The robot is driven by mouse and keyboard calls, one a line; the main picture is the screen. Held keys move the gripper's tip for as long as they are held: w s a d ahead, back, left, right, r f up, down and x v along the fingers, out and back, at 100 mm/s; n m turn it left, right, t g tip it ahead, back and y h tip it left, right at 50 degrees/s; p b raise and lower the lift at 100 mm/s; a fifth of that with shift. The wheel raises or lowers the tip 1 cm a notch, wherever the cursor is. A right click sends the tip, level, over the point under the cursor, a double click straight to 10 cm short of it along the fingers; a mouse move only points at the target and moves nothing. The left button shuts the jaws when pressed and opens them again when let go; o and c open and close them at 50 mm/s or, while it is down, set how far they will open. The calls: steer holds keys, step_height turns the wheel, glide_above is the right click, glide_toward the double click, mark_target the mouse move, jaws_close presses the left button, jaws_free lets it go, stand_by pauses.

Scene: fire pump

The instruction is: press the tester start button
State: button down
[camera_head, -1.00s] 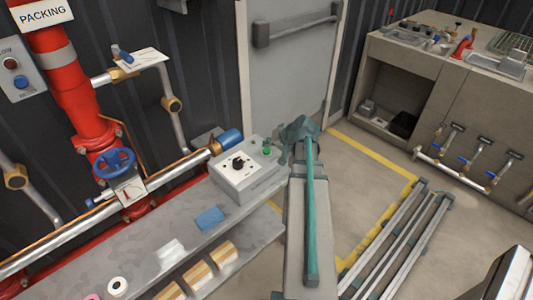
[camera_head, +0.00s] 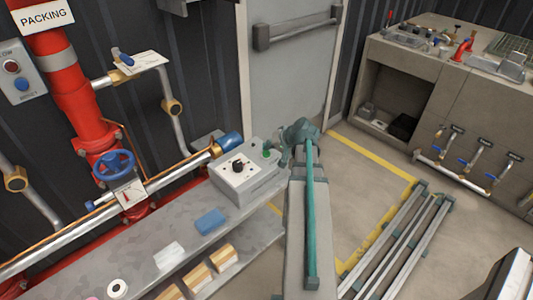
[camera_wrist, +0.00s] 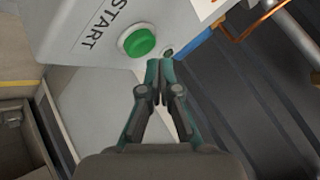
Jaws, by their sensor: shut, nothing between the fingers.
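The tester (camera_head: 240,180) is a pale box with a black knob on its top, standing at the right end of the grey shelf. Its green start button (camera_head: 266,154) is at its right rear side. In the wrist view the round green button (camera_wrist: 139,43) sits on a pale face beside the word START. My gripper (camera_wrist: 159,64) is shut and empty, its fingertips just right of and below the button in that view, near a small dark green spot. I cannot tell if the tips touch the face. In the head view my gripper (camera_head: 285,160) is right beside the tester.
The grey shelf (camera_head: 190,245) carries a blue block (camera_head: 210,221) and rolls. Red piping with a blue handwheel (camera_head: 113,165) runs behind it. A grey door (camera_head: 290,85) stands behind the tester. Metal rails (camera_head: 395,245) lie on the floor at right; floor between is clear.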

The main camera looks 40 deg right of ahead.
mark_target(268, 153)
steer(key=shift+f, duration=0.15)
steer(key=shift+f+b, duration=0.3)
steer(key=shift+b, duration=0.1)
steer(key=shift+f+b, duration=0.35)
steer(key=shift+f, duration=0.15)
stand_by(1.0)
steer(key=shift+r, duration=0.15)
steer(key=shift+r+p, duration=0.55)
steer(key=shift+r, duration=0.25)
steer(key=shift+r+p, duration=1.45)
steer(key=shift+r, duration=1.1)
